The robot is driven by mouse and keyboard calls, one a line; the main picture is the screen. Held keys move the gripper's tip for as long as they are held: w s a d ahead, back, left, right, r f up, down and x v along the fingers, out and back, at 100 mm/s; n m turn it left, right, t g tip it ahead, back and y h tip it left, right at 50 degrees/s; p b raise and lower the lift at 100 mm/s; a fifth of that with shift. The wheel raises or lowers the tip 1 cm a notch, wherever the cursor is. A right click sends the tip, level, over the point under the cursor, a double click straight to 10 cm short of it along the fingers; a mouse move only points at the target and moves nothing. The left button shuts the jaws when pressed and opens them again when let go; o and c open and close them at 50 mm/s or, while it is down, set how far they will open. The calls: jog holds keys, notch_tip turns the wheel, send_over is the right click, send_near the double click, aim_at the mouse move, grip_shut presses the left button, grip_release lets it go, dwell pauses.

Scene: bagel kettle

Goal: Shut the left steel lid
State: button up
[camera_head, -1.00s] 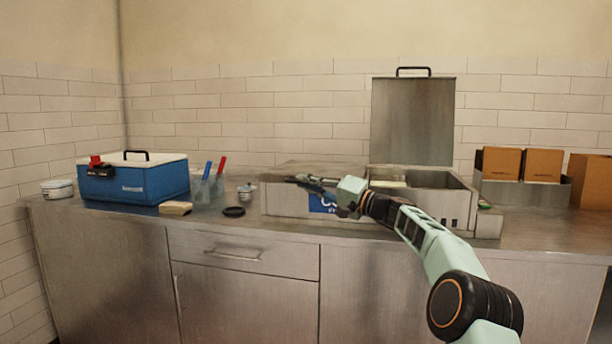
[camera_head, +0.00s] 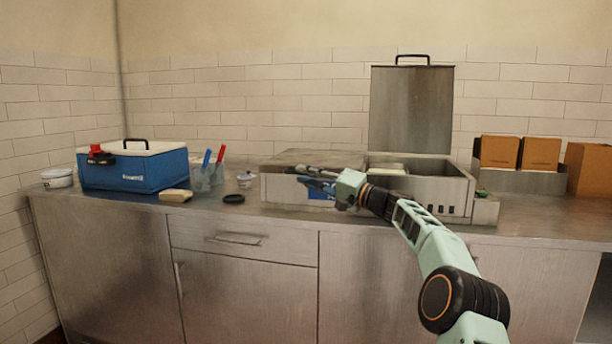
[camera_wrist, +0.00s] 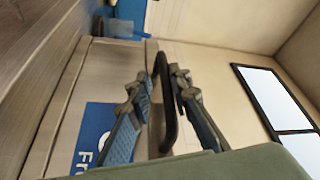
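The left steel lid (camera_head: 318,157) lies flat, or nearly so, over the left half of the steel kettle unit (camera_head: 443,192). Whether a small gap remains under it I cannot tell. In the wrist view the black lid handle (camera_wrist: 166,105) stands between my fingers. My gripper (camera_head: 305,174) is at the front of this lid and also shows in the wrist view (camera_wrist: 162,84). Its fingers straddle the handle, with a visible gap on the left-hand side, so it looks open. The second steel lid (camera_head: 411,110), with its own black handle, stands upright behind the open right half.
A blue cooler (camera_head: 135,170), a sponge (camera_head: 176,196), a cup of markers (camera_head: 205,178) and a black ring (camera_head: 234,198) stand to the left. Orange boxes (camera_head: 541,154) in a steel tray are at the right. The counter's front strip (camera_head: 540,228) is clear.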

jog(key=shift+s+d+f, duration=0.1)
jog(key=shift+s+d, duration=0.1)
jog(key=shift+d, duration=0.2)
jog(key=v, duration=1.1)
jog(key=shift+s, duration=0.1)
